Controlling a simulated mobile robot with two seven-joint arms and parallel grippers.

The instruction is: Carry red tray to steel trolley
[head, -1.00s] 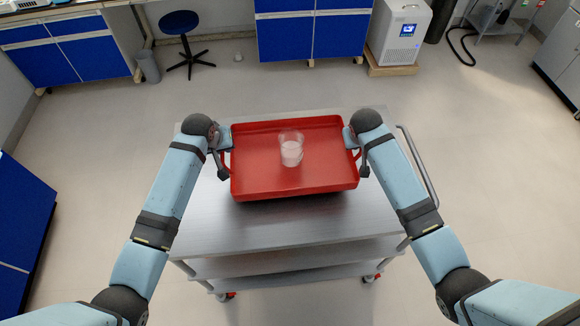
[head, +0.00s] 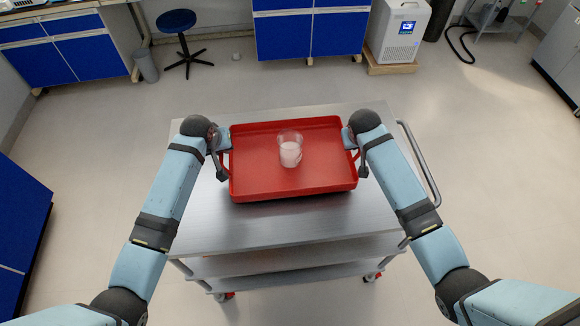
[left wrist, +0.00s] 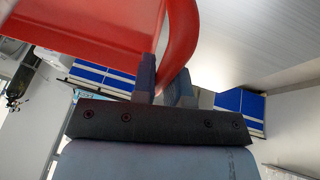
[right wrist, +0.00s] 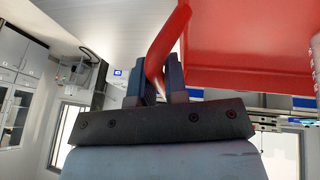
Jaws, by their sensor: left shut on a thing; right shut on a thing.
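The red tray (head: 258,185) is level, over the top of the steel trolley (head: 300,224) in the head view. A clear beaker (head: 290,150) with whitish contents stands upright in it. My left gripper (head: 226,150) is shut on the tray's left handle, which shows between its fingers in the left wrist view (left wrist: 165,85). My right gripper (head: 354,148) is shut on the right handle, seen in the right wrist view (right wrist: 155,80). Whether the tray's underside touches the trolley top or hovers just above it, I cannot tell.
The trolley has a rail handle (head: 420,163) on its right, lower shelves and red-marked wheels. A blue stool (head: 177,22), a bin (head: 146,66) and a white machine (head: 398,32) stand at the back. The floor around the trolley is clear.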

